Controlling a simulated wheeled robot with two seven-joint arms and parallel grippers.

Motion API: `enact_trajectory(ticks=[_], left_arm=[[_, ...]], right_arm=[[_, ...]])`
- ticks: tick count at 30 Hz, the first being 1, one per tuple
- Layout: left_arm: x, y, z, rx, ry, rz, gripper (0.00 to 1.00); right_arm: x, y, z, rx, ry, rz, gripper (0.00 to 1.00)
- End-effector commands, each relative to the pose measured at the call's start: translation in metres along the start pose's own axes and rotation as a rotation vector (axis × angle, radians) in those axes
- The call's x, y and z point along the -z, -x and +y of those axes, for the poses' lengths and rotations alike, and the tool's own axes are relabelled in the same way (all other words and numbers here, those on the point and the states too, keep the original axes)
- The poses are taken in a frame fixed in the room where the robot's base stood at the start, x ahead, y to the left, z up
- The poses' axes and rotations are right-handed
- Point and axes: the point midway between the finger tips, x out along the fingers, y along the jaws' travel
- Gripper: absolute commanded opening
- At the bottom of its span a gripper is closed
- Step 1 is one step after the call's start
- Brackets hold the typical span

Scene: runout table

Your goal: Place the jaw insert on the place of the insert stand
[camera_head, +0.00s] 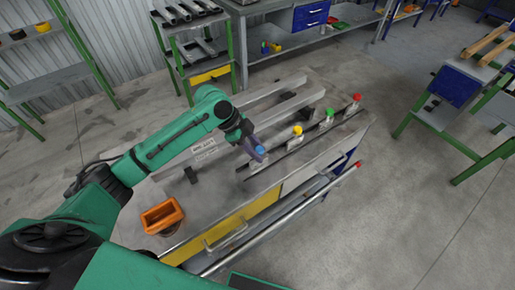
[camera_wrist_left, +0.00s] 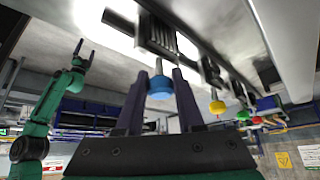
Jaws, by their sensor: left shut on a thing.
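My left gripper (camera_head: 257,152) is shut on the jaw insert, around its blue knob (camera_wrist_left: 160,86), over the middle of the table. The blue knob also shows in the head view (camera_head: 261,149). In the left wrist view a thin stem runs from the knob towards a dark ribbed block (camera_wrist_left: 165,40); I cannot tell whether they are joined or where the insert rests. Yellow (camera_head: 298,130), green (camera_head: 329,112) and red (camera_head: 356,97) knobs stand in a row on the insert stand. My right gripper (camera_wrist_left: 83,48) shows small in the left wrist view, fingers apart.
An orange bin (camera_head: 162,215) sits at the near left of the grey table (camera_head: 205,205). A small dark block (camera_head: 191,174) lies left of my left gripper. Long rails run along the table, and a bar with a red end (camera_head: 357,164) lies along its front. Shelves stand behind.

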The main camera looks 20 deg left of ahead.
Motion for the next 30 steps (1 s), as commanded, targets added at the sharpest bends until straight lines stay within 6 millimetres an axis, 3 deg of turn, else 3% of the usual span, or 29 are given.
enact_trajectory(ticks=[5, 6, 7, 8, 20, 30], left_arm=[[0.0, -0.001, -0.001, 0.002, -0.001, 0.002, 0.0], [-0.001, -0.001, 0.0, -0.001, 0.0, 0.0, 0.52], [-0.001, -0.001, 0.0, -0.001, 0.0, 0.0, 0.64], [-0.001, -0.001, 0.0, -0.001, 0.0, 0.0, 0.67], [-0.001, 0.008, -0.001, 0.001, -0.001, 0.001, 0.67], [-0.001, 0.094, -0.001, 0.005, -0.001, 0.001, 0.67]], right_arm=[[-0.001, -0.001, -0.001, 0.001, -0.001, -0.002, 1.0], [-0.001, -0.001, -0.001, 0.001, -0.001, -0.002, 1.0], [-0.001, -0.001, -0.001, 0.001, -0.001, -0.002, 1.0], [-0.001, -0.001, -0.001, 0.002, -0.001, -0.002, 1.0], [-0.002, -0.006, -0.003, 0.004, -0.002, -0.003, 1.0], [-0.005, -0.034, -0.003, 0.004, -0.002, -0.003, 1.0]])
